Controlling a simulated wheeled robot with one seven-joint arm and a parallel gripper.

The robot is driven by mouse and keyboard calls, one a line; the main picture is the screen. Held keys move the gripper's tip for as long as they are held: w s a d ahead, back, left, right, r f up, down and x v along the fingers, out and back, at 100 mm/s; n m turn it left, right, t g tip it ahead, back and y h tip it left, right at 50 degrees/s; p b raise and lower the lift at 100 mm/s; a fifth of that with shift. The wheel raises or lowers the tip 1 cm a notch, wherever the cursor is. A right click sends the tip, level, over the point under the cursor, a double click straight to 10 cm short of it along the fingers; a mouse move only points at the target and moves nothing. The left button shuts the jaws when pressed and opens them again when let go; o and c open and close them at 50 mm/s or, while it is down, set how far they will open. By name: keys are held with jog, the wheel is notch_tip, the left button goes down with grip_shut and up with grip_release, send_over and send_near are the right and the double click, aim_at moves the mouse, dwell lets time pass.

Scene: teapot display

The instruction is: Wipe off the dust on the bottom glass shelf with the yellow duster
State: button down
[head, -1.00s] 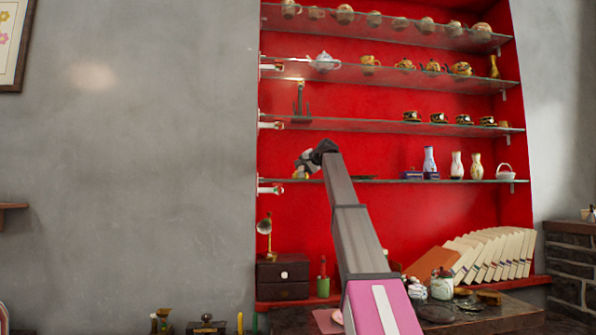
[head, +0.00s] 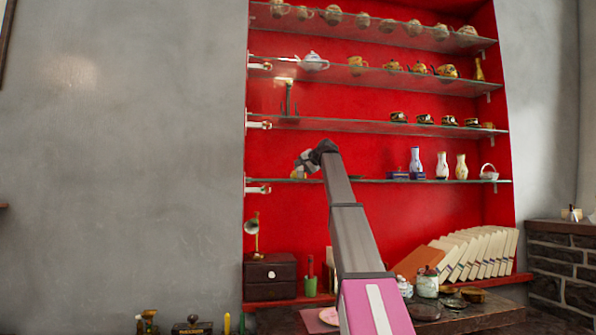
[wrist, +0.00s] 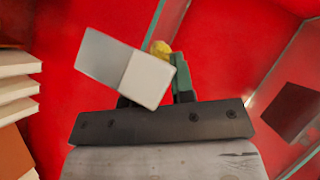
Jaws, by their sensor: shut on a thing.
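The bottom glass shelf (head: 440,182) is the lowest clear pane in the red alcove, with vases and a small basket on its right part. My gripper (head: 304,166) is at the left part of this shelf, at about its height. It is shut on the yellow duster (head: 295,174), a small yellow patch in the head view. In the wrist view, the duster's yellow end (wrist: 160,47) shows beyond my gripper (wrist: 165,85), partly hidden by it. I cannot tell if the duster touches the glass. No dust can be made out.
Higher glass shelves hold teapots and cups (head: 420,118). White vases (head: 442,165) and a basket (head: 489,172) stand right of my gripper. Below are books (head: 470,255), a dark drawer box (head: 270,277) and jars.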

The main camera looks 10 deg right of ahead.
jog(key=d, duration=0.7)
dwell(0.6)
jog(key=shift+a, duration=0.1)
jog(key=a, duration=1.4)
dwell(1.2)
jog(key=shift+f, duration=0.1)
notch_tip(320, 180, up, 6)
dwell(0.7)
jog(key=shift+r, duration=0.2)
